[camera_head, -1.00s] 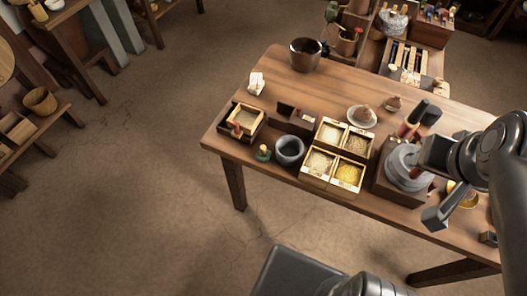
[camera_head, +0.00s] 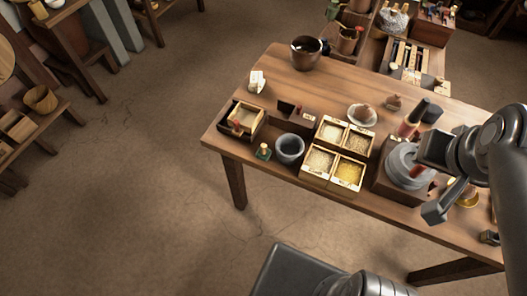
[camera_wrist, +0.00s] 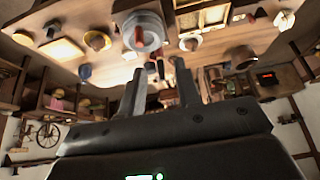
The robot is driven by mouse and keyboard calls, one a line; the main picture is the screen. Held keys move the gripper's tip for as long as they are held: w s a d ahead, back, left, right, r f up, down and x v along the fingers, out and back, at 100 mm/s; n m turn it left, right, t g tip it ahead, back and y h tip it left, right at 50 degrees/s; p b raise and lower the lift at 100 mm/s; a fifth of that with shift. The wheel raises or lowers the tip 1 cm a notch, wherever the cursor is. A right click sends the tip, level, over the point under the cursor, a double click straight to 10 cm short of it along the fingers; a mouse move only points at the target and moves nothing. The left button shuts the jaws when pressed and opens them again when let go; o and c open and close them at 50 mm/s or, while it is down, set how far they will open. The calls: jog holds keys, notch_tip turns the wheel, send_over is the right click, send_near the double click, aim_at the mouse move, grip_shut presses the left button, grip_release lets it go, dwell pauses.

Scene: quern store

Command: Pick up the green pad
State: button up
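A small dark green pad (camera_head: 262,156) lies near the table's front left edge, left of the grey bowl. A small object with a pale yellowish knob (camera_head: 264,148) appears to stand on it and covers part of it. My gripper (camera_head: 428,182) is at the right side of the table, by the grey quern, well away from the pad. In the wrist view my gripper (camera_wrist: 158,68) has its two fingers apart with nothing held between them. I cannot make out the pad in the wrist view.
A grey bowl (camera_head: 290,147) stands just right of the pad, and a wooden box (camera_head: 257,133) just behind it. Grain boxes (camera_head: 316,180) and the quern (camera_head: 398,168) lie between the pad and my gripper. The floor left of the table is clear.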

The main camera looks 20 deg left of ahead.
jog(key=w+a+f+g+y, duration=0.1)
jog(key=w+a+f+g, duration=0.15)
jog(key=w+a, duration=0.6)
jog(key=n+g+h, duration=0.1)
jog(key=n+g, duration=0.1)
jog(key=g, duration=0.1)
send_over(264, 145)
notch_tip(264, 145, down, 24)
jog(key=shift+s+f, duration=0.15)
jog(key=shift+f, duration=3.1)
grip_shut()
